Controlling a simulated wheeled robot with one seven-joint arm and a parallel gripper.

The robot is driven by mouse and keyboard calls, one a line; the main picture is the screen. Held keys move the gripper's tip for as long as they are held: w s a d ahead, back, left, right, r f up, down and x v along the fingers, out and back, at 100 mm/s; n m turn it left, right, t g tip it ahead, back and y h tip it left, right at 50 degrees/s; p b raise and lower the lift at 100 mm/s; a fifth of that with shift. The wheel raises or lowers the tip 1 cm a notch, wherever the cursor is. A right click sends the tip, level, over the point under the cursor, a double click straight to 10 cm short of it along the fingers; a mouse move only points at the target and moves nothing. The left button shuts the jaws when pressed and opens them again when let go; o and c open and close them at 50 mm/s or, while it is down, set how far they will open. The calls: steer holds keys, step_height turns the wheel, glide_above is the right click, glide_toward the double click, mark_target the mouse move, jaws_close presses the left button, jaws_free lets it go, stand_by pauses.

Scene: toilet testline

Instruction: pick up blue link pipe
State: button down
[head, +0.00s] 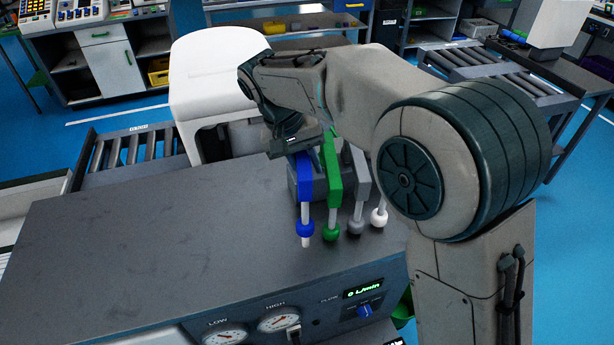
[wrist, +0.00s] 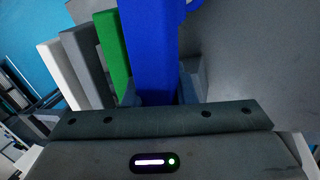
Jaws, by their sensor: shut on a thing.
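The blue link pipe (head: 304,190) hangs upright at the left end of a row of link pipes on the bench unit, with a blue ball and white tip at its lower end. My gripper (head: 302,150) is at its top end, shut on it; the fingertips are largely hidden by the arm in the head view. In the wrist view the blue link pipe (wrist: 152,50) runs straight out from between the jaws of my gripper (wrist: 160,98). The green link pipe (wrist: 113,55) is close beside it.
Beside the blue pipe hang the green (head: 332,185), grey (head: 359,180) and white (head: 378,214) link pipes. The bench top (head: 150,225) is clear to the left. A white toilet (head: 205,75) stands behind on a roller conveyor (head: 130,150). Gauges (head: 280,318) are on the bench front.

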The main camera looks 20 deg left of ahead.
steer(key=s+d+r+p, duration=0.2)
steer(key=s+d+r, duration=0.1)
steer(key=s+r, duration=0.8)
steer(key=shift+s+r+p, duration=0.15)
steer(key=shift+r+p, duration=0.2)
steer(key=shift+r, duration=0.1)
stand_by(0.5)
